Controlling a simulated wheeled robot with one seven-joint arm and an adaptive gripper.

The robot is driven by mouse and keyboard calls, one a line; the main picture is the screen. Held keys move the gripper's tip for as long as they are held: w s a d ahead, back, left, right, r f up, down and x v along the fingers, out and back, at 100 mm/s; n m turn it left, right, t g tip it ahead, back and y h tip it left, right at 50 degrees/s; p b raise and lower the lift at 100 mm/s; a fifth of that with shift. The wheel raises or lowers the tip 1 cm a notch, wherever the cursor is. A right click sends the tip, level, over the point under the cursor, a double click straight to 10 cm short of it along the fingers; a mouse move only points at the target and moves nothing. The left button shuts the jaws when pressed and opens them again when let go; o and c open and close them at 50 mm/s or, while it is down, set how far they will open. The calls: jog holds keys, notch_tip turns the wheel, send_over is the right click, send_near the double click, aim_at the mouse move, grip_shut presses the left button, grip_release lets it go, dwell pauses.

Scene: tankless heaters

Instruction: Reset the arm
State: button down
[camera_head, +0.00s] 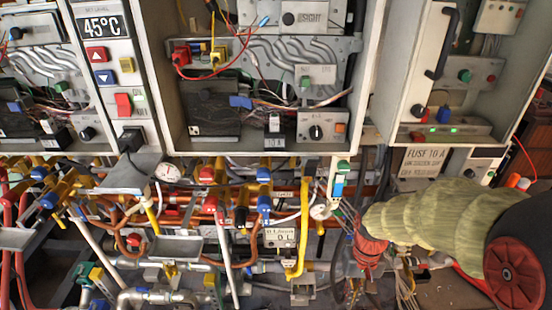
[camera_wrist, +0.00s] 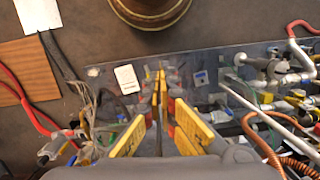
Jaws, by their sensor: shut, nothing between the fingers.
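My gripper (camera_wrist: 159,78) shows in the wrist view as two yellow fingers that come together at the tips, with nothing held between them. A glossy, see-through or reflective panel (camera_wrist: 215,75) with a white label (camera_wrist: 127,79) lies beyond the fingertips. In the head view my arm, in a quilted olive sleeve, reaches in from the right, in front of the lower pipework (camera_head: 185,245). I cannot make out the fingers there. The open heater cabinet (camera_head: 174,120) stands above and left of the arm, apart from it.
A second cabinet (camera_head: 405,100) with a black handle stands at upper right, and a control panel (camera_head: 105,70) reading 45°C at upper left. Hoses, valves and cables crowd the lower area. The wrist view shows a round brass-coloured object (camera_wrist: 150,12) and bare brown surface (camera_wrist: 235,25).

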jog(key=s+r+t, duration=0.3)
jog(key=s+r, duration=0.1)
jog(key=r, duration=0.6)
jog(key=s+a+r+n+t+b, duration=0.1)
jog(key=s+r+t, duration=0.3)
jog(key=r, duration=0.5)
jog(key=shift+s+a+r, duration=0.15)
jog(key=shift+s+r, duration=0.25)
jog(key=shift+s, duration=0.2)
